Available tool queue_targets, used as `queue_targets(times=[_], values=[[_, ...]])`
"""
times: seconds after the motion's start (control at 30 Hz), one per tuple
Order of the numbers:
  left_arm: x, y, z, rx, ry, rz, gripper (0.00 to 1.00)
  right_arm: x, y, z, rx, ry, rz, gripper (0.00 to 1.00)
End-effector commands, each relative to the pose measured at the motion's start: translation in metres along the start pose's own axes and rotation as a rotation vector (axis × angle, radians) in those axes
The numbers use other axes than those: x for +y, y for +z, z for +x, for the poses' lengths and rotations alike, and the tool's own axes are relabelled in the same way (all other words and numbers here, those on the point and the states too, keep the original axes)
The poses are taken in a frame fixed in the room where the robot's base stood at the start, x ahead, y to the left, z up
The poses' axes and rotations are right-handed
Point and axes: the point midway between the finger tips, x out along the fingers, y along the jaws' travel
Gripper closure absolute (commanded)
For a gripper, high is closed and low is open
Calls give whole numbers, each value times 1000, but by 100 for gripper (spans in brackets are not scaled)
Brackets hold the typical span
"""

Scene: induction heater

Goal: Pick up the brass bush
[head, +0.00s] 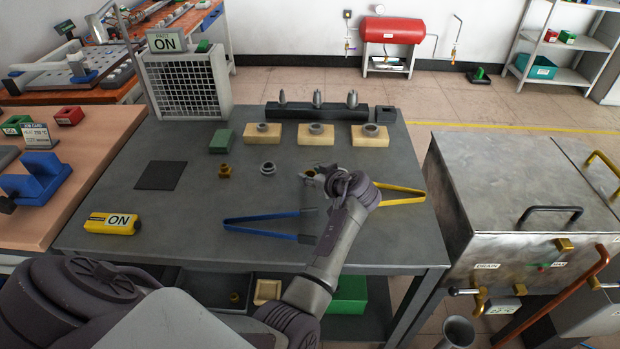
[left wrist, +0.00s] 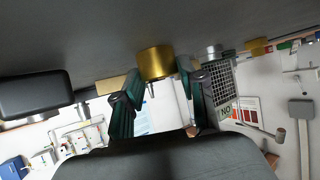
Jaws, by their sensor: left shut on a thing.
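The brass bush (left wrist: 157,63) is a short gold-coloured cylinder. In the left wrist view, which is upside down, it sits between the two green-padded fingers of my left gripper (left wrist: 158,84), which is shut on it. Its far end is at or close to the grey tabletop; I cannot tell whether it touches. In the head view my left gripper (head: 313,175) is over the middle of the table, and only a little of the bush shows there. My right gripper is in neither view.
A grey ring (head: 268,168) and another brass piece (head: 224,171) stand to the left on the table (head: 190,225). Blue tongs (head: 262,219) and yellow tongs (head: 400,188) lie near my arm. Several cream blocks with rings, including one block (head: 316,140), stand behind.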

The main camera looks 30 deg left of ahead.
Motion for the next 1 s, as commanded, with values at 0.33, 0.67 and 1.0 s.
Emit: queue_targets(times=[0.33,0.67,1.0], values=[[-1,1,0,-4,-2,1,100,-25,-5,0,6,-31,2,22],[0,-29,-15,0,1,-6,100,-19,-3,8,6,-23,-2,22],[68,-71,-32,0,3,-2,100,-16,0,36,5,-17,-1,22]])
